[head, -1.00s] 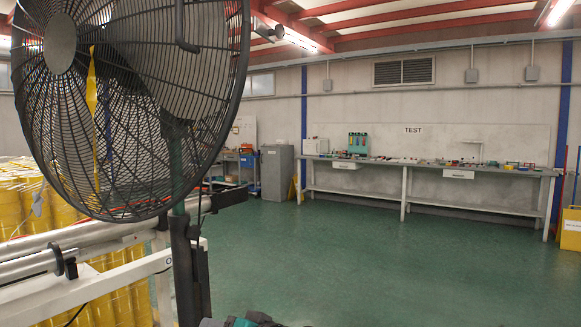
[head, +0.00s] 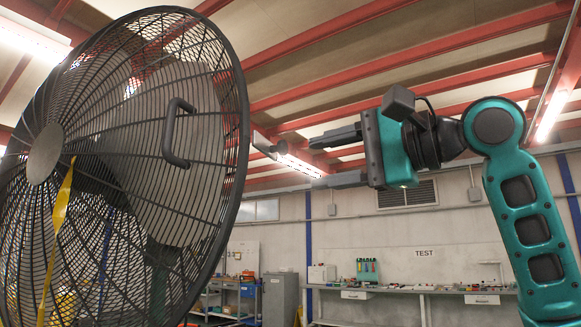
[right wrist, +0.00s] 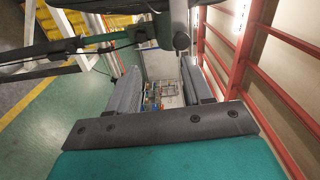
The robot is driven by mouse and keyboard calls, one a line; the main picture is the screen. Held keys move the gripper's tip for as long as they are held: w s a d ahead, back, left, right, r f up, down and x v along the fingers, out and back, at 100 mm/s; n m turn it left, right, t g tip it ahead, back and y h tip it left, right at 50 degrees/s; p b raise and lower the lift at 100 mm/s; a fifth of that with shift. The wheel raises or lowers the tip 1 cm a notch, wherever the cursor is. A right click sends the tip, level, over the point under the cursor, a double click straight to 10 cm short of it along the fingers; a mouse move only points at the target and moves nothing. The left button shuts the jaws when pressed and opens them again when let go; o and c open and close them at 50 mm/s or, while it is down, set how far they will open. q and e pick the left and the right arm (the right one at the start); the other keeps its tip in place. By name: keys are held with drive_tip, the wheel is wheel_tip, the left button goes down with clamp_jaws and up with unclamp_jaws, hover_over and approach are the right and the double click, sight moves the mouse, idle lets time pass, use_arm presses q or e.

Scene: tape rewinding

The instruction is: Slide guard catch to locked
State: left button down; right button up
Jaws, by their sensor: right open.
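A large black wire fan guard (head: 215,190) fills the left of the head view, with a black bar handle (head: 180,132) on its front. A grey knob (right wrist: 182,40), probably the same catch, shows in the right wrist view beyond the fingers. Whether it is locked I cannot tell. My left gripper is not in view.
A yellow strip (head: 59,212) hangs on the guard. A workbench (head: 410,291) under a TEST board, a grey cabinet (head: 281,298) and shelves stand far behind. The space between the gripper and the guard rim looks clear.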

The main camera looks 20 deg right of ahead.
sight(286, 147)
drive_tip(key=s+d+r, duration=0.1)
drive_tip(key=s+r, duration=0.2)
drive_tip(key=s, duration=0.1)
drive_tip(key=shift+m, duration=0.3)
drive_tip(key=p+x, duration=0.1)
drive_tip(key=x, duration=1.1)
drive_tip(key=shift+w+r, duration=0.1)
drive_tip(key=shift+w, duration=0.2)
clamp_jaws()
